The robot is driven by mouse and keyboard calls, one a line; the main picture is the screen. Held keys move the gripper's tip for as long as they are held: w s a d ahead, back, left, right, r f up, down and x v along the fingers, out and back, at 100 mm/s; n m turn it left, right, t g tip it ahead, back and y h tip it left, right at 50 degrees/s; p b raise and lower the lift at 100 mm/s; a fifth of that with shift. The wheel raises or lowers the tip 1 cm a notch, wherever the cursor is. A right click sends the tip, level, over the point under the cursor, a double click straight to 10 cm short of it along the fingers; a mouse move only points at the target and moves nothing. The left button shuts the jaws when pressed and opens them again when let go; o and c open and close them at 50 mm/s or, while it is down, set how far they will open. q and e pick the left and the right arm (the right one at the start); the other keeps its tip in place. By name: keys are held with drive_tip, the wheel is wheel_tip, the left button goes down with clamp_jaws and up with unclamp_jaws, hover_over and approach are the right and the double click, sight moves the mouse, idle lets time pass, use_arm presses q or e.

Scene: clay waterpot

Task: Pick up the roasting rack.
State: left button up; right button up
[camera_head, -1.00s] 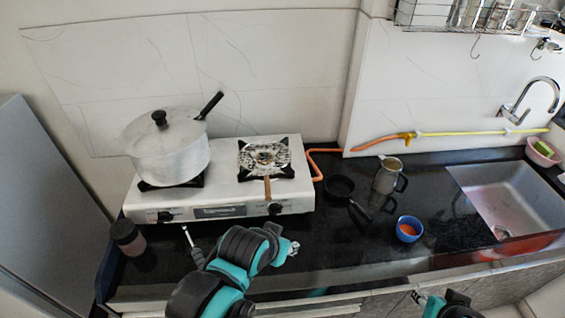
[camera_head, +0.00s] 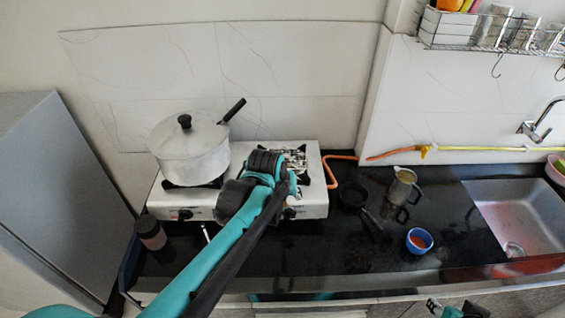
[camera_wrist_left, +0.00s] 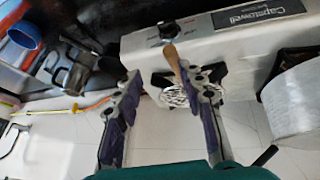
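The roasting rack (camera_head: 297,158) is a round wire grid on the right burner of the white gas stove. My left arm partly covers it in the head view. In the left wrist view, its wire grid (camera_wrist_left: 176,97) and wooden handle (camera_wrist_left: 176,62) show between my finger pads. My left gripper (camera_wrist_left: 167,78) is open and empty, with one finger on each side of the rack; I cannot tell if either touches it. In the head view, the left gripper (camera_head: 287,182) is over the stove's right half. My right gripper (camera_head: 445,309) is at the bottom edge, its fingers too small to judge.
A lidded pot (camera_head: 190,155) stands on the left burner of the stove (camera_head: 315,205). A small black pan (camera_head: 352,195), a metal mug (camera_head: 401,187) and a blue bowl (camera_head: 419,240) stand to the right. A brown jar (camera_head: 150,235) is at the left. An orange hose (camera_head: 332,160) runs behind.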

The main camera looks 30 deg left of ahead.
use_arm(q)
drive_tip(key=w+a+n+p, duration=0.1)
drive_tip(key=w+a+n, duration=0.1)
drive_tip(key=w+a, duration=0.3)
drive_tip(key=shift+g, duration=0.3)
drive_tip(key=x, duration=0.2)
drive_tip(key=b+x, duration=0.1)
drive_tip(key=x, duration=0.2)
drive_tip(key=s+b+x, duration=0.1)
drive_tip(key=x, duration=0.2)
drive_tip(key=shift+w+f, duration=0.1)
drive_tip(key=shift+f, duration=0.2)
drive_tip(key=shift+r, duration=0.1)
drive_tip(key=c, duration=0.3)
clamp_jaws()
